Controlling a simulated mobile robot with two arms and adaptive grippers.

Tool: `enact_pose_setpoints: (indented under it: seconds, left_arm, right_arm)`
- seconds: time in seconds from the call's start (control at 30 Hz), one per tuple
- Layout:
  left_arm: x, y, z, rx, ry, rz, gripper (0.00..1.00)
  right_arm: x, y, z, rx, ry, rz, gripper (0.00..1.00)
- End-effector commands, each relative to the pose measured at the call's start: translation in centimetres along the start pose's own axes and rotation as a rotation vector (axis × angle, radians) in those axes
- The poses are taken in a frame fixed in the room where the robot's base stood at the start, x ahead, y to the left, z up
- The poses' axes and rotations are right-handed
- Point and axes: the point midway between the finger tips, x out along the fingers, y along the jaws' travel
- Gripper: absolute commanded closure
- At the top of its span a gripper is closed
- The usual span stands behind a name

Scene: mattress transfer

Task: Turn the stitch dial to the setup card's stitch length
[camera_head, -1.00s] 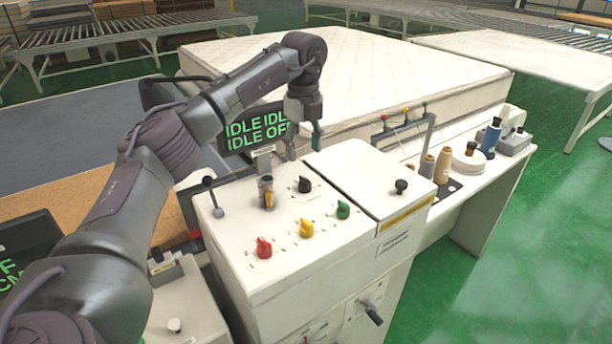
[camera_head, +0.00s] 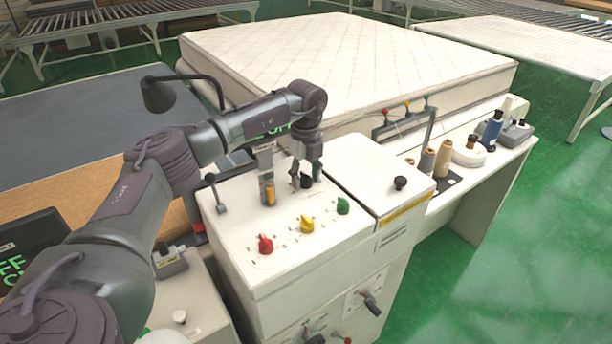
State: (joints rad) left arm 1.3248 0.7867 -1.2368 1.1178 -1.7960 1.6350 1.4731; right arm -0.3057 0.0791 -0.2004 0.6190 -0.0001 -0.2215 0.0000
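A white control cabinet (camera_head: 290,265) carries red (camera_head: 265,243), yellow (camera_head: 307,224) and green (camera_head: 343,205) dials and a black dial (camera_head: 306,182) at the back. I cannot read which dial is the stitch dial. My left gripper (camera_head: 306,176) points down at the black dial, its fingers apart on either side of it. I cannot tell whether they touch it. My forearm covers most of the green-lettered display (camera_head: 270,131). No setup card can be made out. My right gripper is not in view.
A lever (camera_head: 215,193) and an orange-and-grey part (camera_head: 268,190) stand left of the black dial. A black knob (camera_head: 400,183) is on the raised box to the right. Thread spools (camera_head: 443,160) stand farther right. A mattress (camera_head: 350,65) lies behind.

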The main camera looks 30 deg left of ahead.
Motion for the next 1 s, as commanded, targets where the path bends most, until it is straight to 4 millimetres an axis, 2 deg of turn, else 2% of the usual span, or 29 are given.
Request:
enact_pose_setpoints:
  seconds: [0.03, 0.2, 0.27, 0.67, 1.0]
  left_arm:
    - [0.0, 0.0, 0.0, 0.0, 0.0, 0.0, 0.64]
    - [0.0, 0.0, 0.0, 0.0, 0.0, 0.0, 0.92]
    - [-0.1, 0.0, 0.0, 0.0, 0.0, 0.0, 1.0]
    - [0.0, 0.0, 0.0, 0.088, 0.0, 0.0, 1.0]
    - [0.1, 0.0, 0.0, 0.365, 0.0, -0.001, 1.0]
  right_arm:
    - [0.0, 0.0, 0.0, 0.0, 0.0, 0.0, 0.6]
    - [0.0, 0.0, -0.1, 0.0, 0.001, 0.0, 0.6]
    - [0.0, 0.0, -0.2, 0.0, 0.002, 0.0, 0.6]
    - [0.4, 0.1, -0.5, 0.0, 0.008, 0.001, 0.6]
    - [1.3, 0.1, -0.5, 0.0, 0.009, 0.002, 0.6]
